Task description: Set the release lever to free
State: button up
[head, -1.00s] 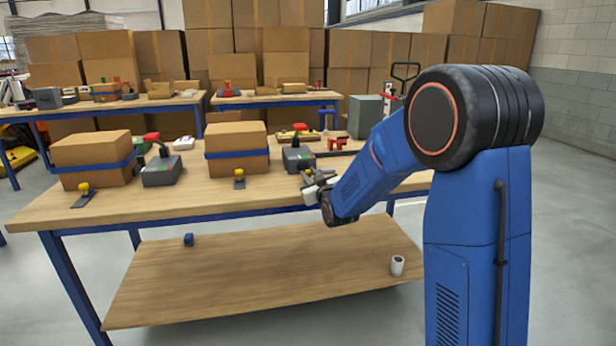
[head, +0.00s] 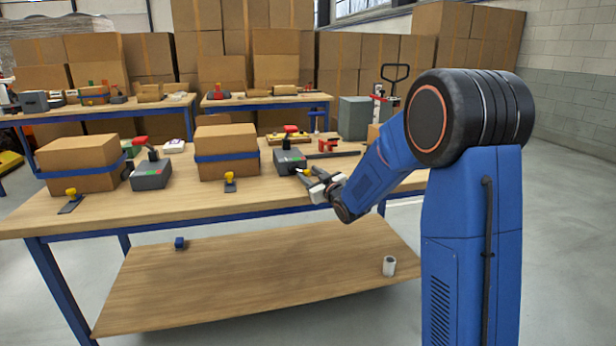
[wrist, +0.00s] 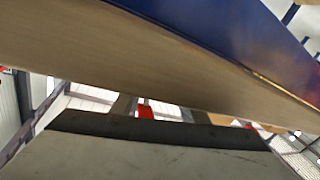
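Two grey boxes with red-topped levers stand on the workbench (head: 130,208) in the head view: a left box (head: 150,175) and a right box (head: 290,161). Two dark plates with yellow knobs lie near the front edge: a left knob (head: 71,193) and a middle knob (head: 230,182). A small yellow piece (head: 304,171) shows beside my gripper, partly hidden. I cannot tell which is the release lever. My gripper (head: 312,180) is by the bench's front edge, just in front of the right grey box. Its finger opening is too small to tell.
A left carton (head: 78,152) and a middle carton (head: 226,141), both blue-strapped, stand on the bench. Red parts (head: 328,146) lie behind my gripper. The lower shelf (head: 250,275) holds a white cylinder (head: 389,265). The wrist view shows a wooden board edge (wrist: 150,65) close by.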

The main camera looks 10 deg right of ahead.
jog(key=shift+a, duration=0.1)
jog(key=v, duration=1.7)
jog(key=shift+s, duration=0.25)
jog(key=shift+f, duration=0.1)
jog(key=s+f+m+g+h, duration=0.1)
jog(key=s+g, duration=0.3)
jog(key=s, duration=0.9)
jog(key=s+f+m+g+h, duration=0.2)
jog(key=s+m+g, duration=0.1)
jog(key=s, duration=1)
jog(key=s+a+f+m+g+h, duration=0.1)
jog(key=s+g, duration=0.4)
jog(key=s, duration=0.9)
jog(key=shift+f+m+g, duration=0.3)
jog(key=shift+f+m, duration=0.1)
jog(key=shift+f, duration=0.15)
